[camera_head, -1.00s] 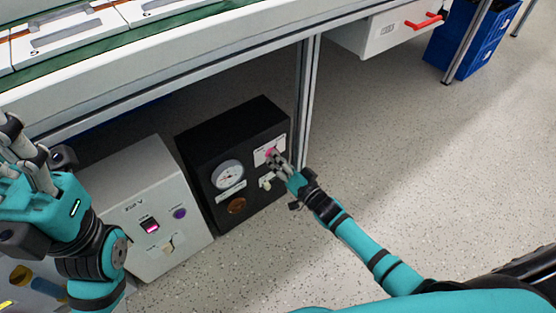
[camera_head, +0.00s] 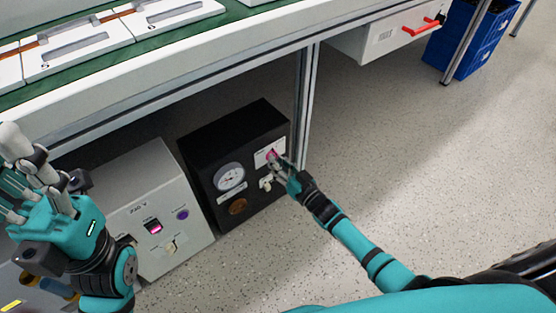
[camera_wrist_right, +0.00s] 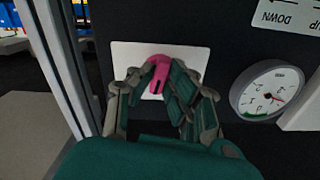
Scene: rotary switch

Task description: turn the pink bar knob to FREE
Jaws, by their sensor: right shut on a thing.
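The pink bar knob (camera_wrist_right: 158,74) sits on a white label plate (camera_wrist_right: 195,56) on the front of a black box (camera_head: 238,142). In the head view the knob (camera_head: 271,155) is small and partly covered by my fingers. My right gripper (camera_wrist_right: 152,88) is shut on the knob, with its fingers on both sides of it in the right wrist view. The plate's lettering is too small or hidden, so I cannot read where FREE is. My left gripper (camera_head: 25,165) is raised at the left, its fingers spread and empty, away from the box.
A round gauge (camera_head: 230,177), a brown round part (camera_head: 238,206) and a pale switch (camera_head: 266,183) share the black box's front. A white box (camera_head: 150,215) stands to its left. A metal table leg (camera_head: 307,100) is close on the right.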

